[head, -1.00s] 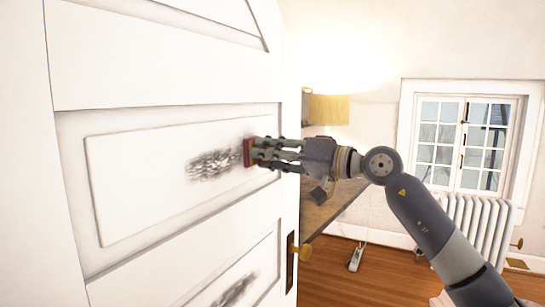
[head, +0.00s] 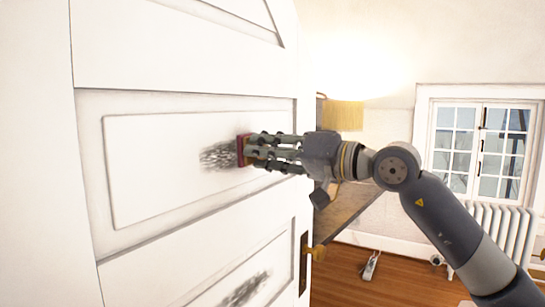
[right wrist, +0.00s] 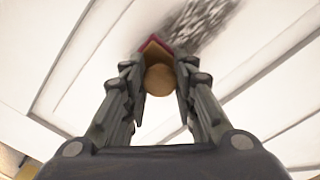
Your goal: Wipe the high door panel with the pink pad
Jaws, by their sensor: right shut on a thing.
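The white door's high panel (head: 150,180) has a dark grey smudge (head: 218,155) near its middle right. The pink pad (head: 242,150) is upright at the smudge's right end and appears to touch the panel. My right gripper (head: 256,149) is shut on the pad, coming in from the right. In the right wrist view, the pad's pink edge (right wrist: 152,45) shows beyond the fingers, with a round tan part (right wrist: 159,80) between them and the smudge (right wrist: 205,22) past it. The pad's wiping face is hidden. My left gripper is not in view.
A second dark smudge (head: 246,290) marks a lower door panel. A brass knob (head: 318,252) sticks out at the door's right edge, below my right arm. A yellowish lampshade (head: 343,115), a window (head: 478,150) and a white radiator (head: 505,225) are behind.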

